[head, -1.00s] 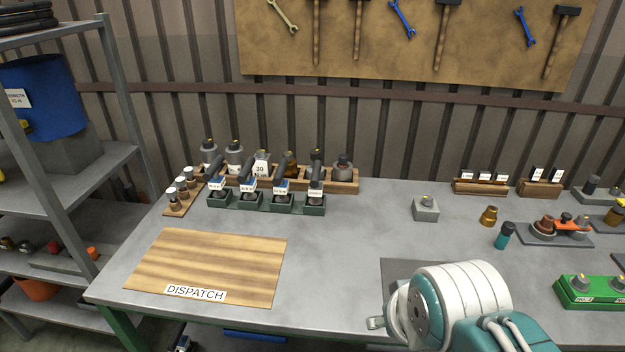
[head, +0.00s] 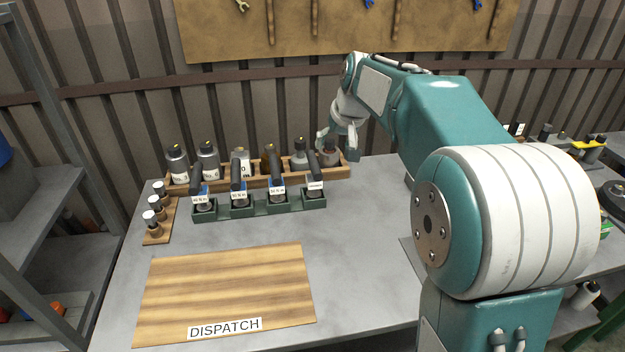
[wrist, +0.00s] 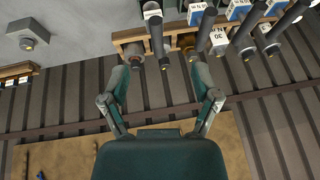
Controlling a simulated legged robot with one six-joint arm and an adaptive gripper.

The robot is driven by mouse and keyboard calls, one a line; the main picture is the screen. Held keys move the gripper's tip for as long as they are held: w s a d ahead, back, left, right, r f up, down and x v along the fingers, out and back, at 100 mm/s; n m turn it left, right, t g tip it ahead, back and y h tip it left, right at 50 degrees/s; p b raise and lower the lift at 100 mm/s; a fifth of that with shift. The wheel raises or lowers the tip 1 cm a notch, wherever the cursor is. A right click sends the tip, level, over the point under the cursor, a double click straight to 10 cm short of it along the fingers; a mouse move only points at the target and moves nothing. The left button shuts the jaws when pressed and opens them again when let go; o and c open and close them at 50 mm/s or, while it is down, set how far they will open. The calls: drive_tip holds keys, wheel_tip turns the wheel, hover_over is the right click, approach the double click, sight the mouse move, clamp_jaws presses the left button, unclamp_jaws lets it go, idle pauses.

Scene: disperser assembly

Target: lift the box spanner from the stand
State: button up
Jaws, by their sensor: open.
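A green stand (head: 260,208) on the table holds several upright tools with dark handles and white labels. The tool at its right end (head: 314,175) has a differently printed label, too small to read; it may be the box spanner, but I cannot tell for sure. My gripper (head: 338,140) is above the right end of the wooden rack, behind and a little right of that tool. In the wrist view my gripper (wrist: 162,82) is open and empty, its fingers apart. The dark handle of the end tool (wrist: 156,32) shows beyond the fingertips, not between them.
A wooden rack (head: 218,183) with several bottles stands right behind the green stand. A small wooden holder (head: 152,236) with capped vials is at the left. The DISPATCH board (head: 225,290) lies bare in front. A grey block (wrist: 33,38) shows in the wrist view.

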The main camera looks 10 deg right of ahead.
approach(315, 161)
drive_tip(key=shift+s+a+f+y, duration=0.3)
drive_tip(key=shift+a, duration=0.05)
drive_tip(key=shift+w+a+f, duration=0.15)
drive_tip(key=shift+w+f, duration=0.05)
drive_tip(key=x, duration=0.7)
drive_tip(key=d+x, duration=0.1)
drive_tip(key=x, duration=0.2)
drive_tip(key=shift+w+f, duration=0.3)
drive_tip(key=shift+d, duration=0.1)
drive_tip(key=shift+c, duration=0.3)
drive_tip(key=shift+r, duration=0.1)
clamp_jaws()
